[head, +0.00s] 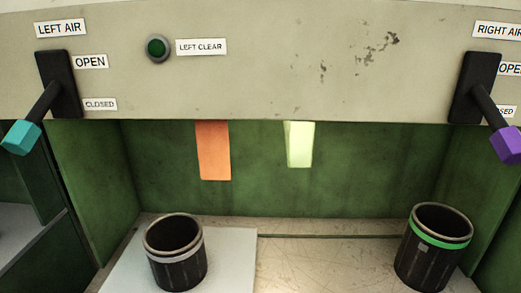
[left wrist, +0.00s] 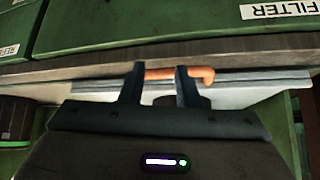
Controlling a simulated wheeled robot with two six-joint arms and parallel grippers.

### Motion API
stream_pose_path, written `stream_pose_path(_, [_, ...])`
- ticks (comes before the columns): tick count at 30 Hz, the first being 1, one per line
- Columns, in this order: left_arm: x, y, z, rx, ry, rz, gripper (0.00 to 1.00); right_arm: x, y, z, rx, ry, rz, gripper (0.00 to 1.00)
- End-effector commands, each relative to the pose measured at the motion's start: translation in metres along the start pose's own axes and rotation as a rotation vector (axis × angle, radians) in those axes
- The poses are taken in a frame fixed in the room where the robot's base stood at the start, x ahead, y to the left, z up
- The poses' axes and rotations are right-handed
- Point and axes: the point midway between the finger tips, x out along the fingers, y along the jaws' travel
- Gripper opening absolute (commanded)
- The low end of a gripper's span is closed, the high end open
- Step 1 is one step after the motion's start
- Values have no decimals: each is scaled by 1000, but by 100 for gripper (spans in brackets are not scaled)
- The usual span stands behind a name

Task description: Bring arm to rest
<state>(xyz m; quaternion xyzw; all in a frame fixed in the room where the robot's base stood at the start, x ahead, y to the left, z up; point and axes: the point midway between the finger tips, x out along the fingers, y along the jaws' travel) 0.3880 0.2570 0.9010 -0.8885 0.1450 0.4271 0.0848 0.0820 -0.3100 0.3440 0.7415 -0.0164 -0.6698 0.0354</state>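My left gripper (left wrist: 161,88) shows in the left wrist view with its two dark fingers apart. An orange bar with a bent right end (left wrist: 201,75) lies across behind the fingers, seen between them and past the right finger. I cannot tell whether the fingers touch it; nothing is visibly clamped. Neither gripper shows in the head view, and my right gripper is in no view.
The head view shows a left lever with teal knob (head: 21,137), a right lever with purple knob (head: 506,145), and a green button (head: 157,48). Orange (head: 213,150) and pale (head: 299,145) strips hang below the panel. Dark cups stand left (head: 177,268) and right (head: 428,262).

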Motion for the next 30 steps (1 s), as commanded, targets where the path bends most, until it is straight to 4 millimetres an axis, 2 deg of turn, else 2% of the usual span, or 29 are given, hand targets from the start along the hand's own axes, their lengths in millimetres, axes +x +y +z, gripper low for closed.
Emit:
stream_pose_path(1, [0,7,22,-36,-56,-22,29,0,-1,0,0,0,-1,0])
stream_pose_path(3, [-4,12,48,-74,-127,-61,29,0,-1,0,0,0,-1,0])
stream_pose_path(11, [-27,31,130,-209,-371,-189,29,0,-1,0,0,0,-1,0])
stream_pose_path(17, [24,21,153,-213,-394,-194,29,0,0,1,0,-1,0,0])
stream_pose_path(23, [83,13,190,-220,-416,-191,29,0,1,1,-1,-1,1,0])
stream_pose_path(26, [118,10,219,-225,-433,-190,29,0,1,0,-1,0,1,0])
stream_pose_path(30, [170,9,274,-234,-459,-187,29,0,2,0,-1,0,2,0])
